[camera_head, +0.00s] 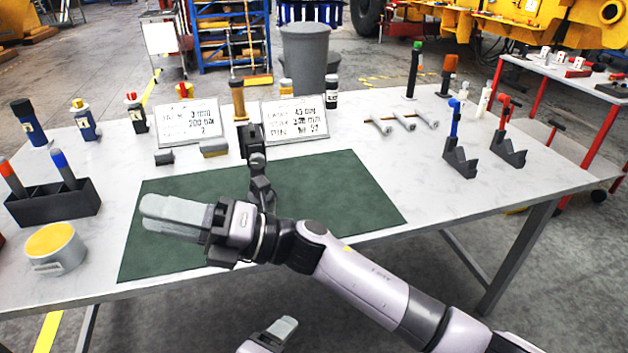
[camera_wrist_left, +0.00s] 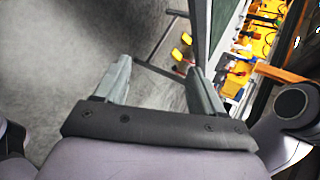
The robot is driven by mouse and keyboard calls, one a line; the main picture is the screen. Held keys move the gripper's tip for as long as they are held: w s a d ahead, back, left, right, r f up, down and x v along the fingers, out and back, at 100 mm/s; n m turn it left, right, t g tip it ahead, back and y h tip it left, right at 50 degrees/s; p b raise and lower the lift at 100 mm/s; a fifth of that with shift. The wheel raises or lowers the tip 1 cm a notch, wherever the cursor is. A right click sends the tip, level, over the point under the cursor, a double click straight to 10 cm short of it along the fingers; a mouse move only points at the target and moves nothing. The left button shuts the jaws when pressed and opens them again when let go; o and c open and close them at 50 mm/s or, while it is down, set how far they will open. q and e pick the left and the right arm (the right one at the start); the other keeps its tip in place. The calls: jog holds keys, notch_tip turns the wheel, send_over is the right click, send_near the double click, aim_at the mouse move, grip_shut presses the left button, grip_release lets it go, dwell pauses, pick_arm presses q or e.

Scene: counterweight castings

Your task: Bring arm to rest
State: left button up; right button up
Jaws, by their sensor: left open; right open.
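My right arm comes in from the lower right. Its gripper (camera_head: 150,212) hangs over the left part of the green mat (camera_head: 345,190), with its pale grey fingers pointing left. They overlap in this view, and nothing shows between them. My left gripper (camera_head: 283,328) shows only partly at the bottom edge of the head view, below the table's front edge. Part of the mat is hidden behind my right arm.
The white table (camera_head: 430,195) holds a dark tool holder (camera_head: 55,203), a yellow-topped pot (camera_head: 54,247), two sign boards (camera_head: 190,122) (camera_head: 295,120), a pale rack (camera_head: 403,122) and two dark angled blocks (camera_head: 460,160) (camera_head: 508,148). The mat's right part is clear.

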jog(key=w+d+f+m+t+h, duration=0.2)
jog(key=d+f+m+t+h, duration=0.4)
jog(key=d+f+m+t, duration=0.65)
jog(key=w+d+f+m+t+h, duration=0.2)
jog(key=d+f+m+t+h, duration=0.5)
jog(key=m, duration=1.1)
pick_arm(q)
jog(key=s+a+f+n+y, duration=0.1)
jog(key=s+a+f+n, duration=0.2)
jog(key=a+f+n, duration=0.3)
jog(key=s+a+f+n+y, duration=0.1)
jog(key=s+a+f+n, duration=0.2)
jog(key=a+f+n, duration=0.4)
jog(key=a+n, duration=0.1)
jog(key=n, duration=0.7)
jog(key=shift+s+a+f, duration=0.15)
jog(key=shift+a+f, duration=0.05)
jog(key=shift+a, duration=0.1)
pick_arm(e)
jog(key=s+d+f+m+g+h, duration=0.6)
jog(key=s+d+f+m, duration=0.3)
jog(key=s+d+f, duration=0.7)
jog(key=d+h, duration=0.1)
jog(key=d, duration=0.2)
jog(key=shift+f+g, duration=0.3)
jog(key=shift+g, duration=0.05)
jog(key=shift+d, duration=0.1)
